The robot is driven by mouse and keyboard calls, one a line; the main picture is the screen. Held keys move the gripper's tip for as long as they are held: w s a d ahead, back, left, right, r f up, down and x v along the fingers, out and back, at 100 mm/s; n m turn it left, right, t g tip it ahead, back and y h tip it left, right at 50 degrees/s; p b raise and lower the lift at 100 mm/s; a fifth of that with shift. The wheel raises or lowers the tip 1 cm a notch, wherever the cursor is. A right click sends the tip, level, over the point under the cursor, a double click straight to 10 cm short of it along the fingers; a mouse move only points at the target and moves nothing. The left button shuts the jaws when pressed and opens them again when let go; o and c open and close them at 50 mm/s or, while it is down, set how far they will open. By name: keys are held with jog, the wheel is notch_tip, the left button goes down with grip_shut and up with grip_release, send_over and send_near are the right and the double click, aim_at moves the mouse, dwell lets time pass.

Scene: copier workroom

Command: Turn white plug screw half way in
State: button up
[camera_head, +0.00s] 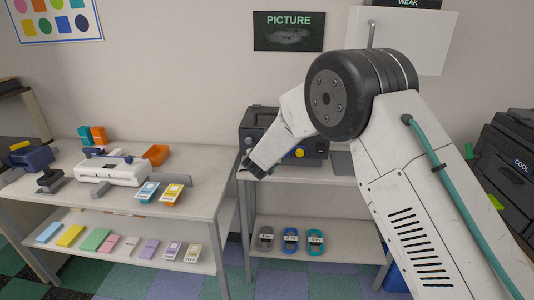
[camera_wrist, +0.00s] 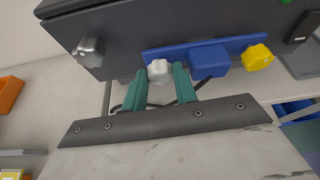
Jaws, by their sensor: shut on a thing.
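In the wrist view the white plug screw (camera_wrist: 160,71) is a small faceted knob on the front of a dark grey machine (camera_wrist: 130,32), near the left end of a blue strip (camera_wrist: 220,48). My gripper (camera_wrist: 165,75) has its two teal fingers on either side of the white screw and is shut on it. In the head view my gripper (camera_head: 256,166) reaches the front left of the dark machine (camera_head: 256,122). My arm hides much of the machine there, and the white screw cannot be made out.
A yellow knob (camera_wrist: 258,57) and a blue block (camera_wrist: 209,60) sit to the right of the screw. A silver knob (camera_wrist: 88,49) is to its left. A table with a white binding device (camera_head: 112,170) stands at left. Tape rolls (camera_head: 290,240) lie on the lower shelf.

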jog(key=shift+s+f+y, duration=0.1)
jog(key=shift+f+y, duration=0.1)
jog(key=shift+y, duration=0.1)
jog(key=o, duration=0.7)
jog(key=shift+r, duration=0.1)
jog(key=v, duration=0.7)
jog(key=shift+s+r, duration=0.2)
jog(key=shift+s, duration=0.15)
